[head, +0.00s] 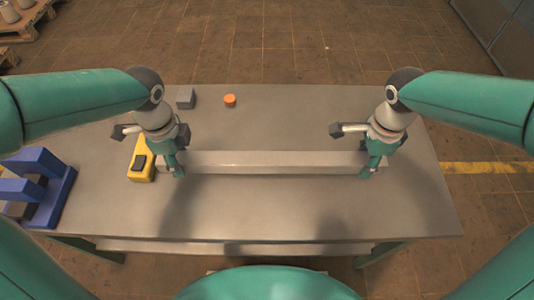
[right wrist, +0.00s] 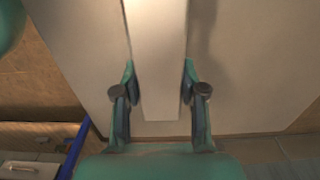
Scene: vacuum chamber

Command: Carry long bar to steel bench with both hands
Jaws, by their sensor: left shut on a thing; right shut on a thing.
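The long bar (head: 270,162) is a straight pale grey beam lying left to right over the grey steel bench (head: 280,215). My left gripper (head: 173,165) is shut on the bar near its left end. My right gripper (head: 372,164) is shut on it near its right end. In the right wrist view the bar (right wrist: 158,50) runs between the two fingers of my right gripper (right wrist: 159,78), with its end just inside the palm. The bar looks level. I cannot tell whether it touches the bench top or hangs slightly above it. The fingers partly hide both ends.
A yellow and black object (head: 145,174) sits close to the bar's left end. A grey block (head: 186,98) and an orange disc (head: 230,100) lie near the far edge. A blue holder (head: 58,190) stands at the left. The bench's front and right are clear.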

